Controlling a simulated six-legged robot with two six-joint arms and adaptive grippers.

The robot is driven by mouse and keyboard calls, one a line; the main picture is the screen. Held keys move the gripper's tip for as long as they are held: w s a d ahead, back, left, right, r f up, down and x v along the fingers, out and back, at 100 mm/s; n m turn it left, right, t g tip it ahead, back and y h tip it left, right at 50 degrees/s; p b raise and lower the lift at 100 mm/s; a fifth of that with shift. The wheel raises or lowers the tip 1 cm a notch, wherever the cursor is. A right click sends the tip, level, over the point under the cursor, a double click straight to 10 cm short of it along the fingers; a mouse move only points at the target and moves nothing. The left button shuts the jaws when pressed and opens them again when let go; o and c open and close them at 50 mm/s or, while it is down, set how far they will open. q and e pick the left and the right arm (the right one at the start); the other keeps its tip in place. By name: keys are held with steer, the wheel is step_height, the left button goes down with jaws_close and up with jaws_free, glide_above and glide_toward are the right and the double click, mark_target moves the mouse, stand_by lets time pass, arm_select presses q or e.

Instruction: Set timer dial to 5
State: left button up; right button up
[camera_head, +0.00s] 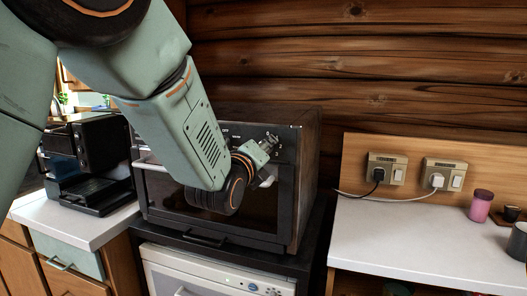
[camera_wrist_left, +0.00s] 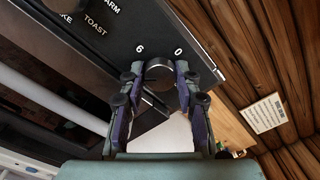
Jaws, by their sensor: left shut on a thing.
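The black toaster oven (camera_head: 308,175) stands on a dark cabinet in the middle of the head view. In the head view my left gripper (camera_head: 265,155) reaches the oven's upper right corner, and my arm hides part of the panel. The dial's pointer and its exact setting cannot be made out. My right gripper is not in view.
A coffee machine (camera_head: 92,160) stands on the left counter. A white appliance (camera_head: 215,275) is below the oven. Two wall outlets with plugs (camera_head: 386,168) are on the right above a white counter (camera_head: 400,235), which holds a pink jar (camera_head: 480,206) and a dark mug (camera_head: 518,241).

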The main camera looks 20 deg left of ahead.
arm_select(q)
steer(key=shift+f+m, duration=0.3)
steer(key=o, duration=0.7)
steer(key=shift+o, duration=0.9)
steer(key=shift+s, duration=0.1)
steer(key=shift+r, duration=0.2)
steer(key=shift+s, duration=0.1)
steer(key=s, duration=1.2)
steer(key=shift+a, duration=0.2)
steer(key=shift+o, duration=0.2)
